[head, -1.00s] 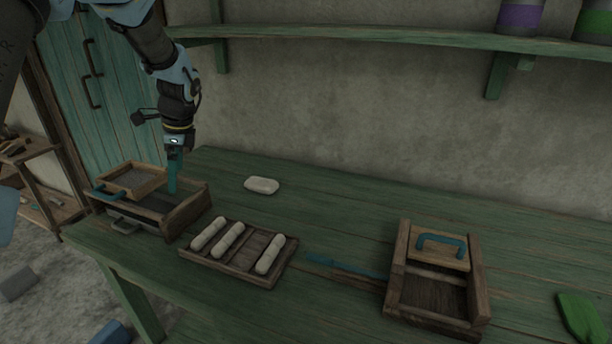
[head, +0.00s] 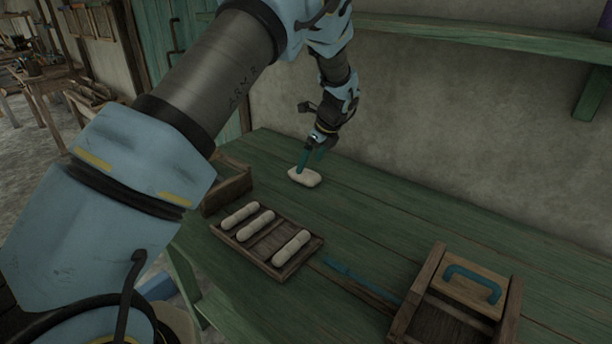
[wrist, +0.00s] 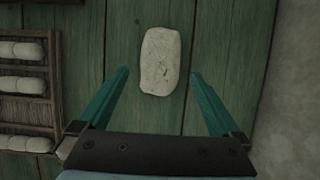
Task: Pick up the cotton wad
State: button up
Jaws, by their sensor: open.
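The cotton wad (head: 306,178) is a small off-white, rounded block lying flat on the green table near the wall. In the wrist view the wad (wrist: 160,62) lies just beyond the fingertips, roughly centred between them, with its long side running away from the gripper. My gripper (head: 313,160) has teal fingers and is above the wad. The wrist view shows my gripper (wrist: 158,75) open and empty, with a finger to each side and neither touching the wad.
A wooden tray (head: 268,245) with three pale rolls stands nearer on the green table (head: 400,215). A teal-handled tool (head: 345,272) and a wooden box with a teal handle (head: 470,285) lie to the right. Another wooden box (head: 228,190) stands left, partly behind my arm.

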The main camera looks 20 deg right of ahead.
aim_at(305, 173)
jog(key=shift+p+x, duration=1.05)
jog(key=shift+x, duration=1.6)
jog(key=c, duration=1.2)
notch_tip(305, 173, up, 10)
jog(key=b, duration=0.2)
jog(key=shift+b, duration=0.3)
jog(key=shift+c, duration=0.2)
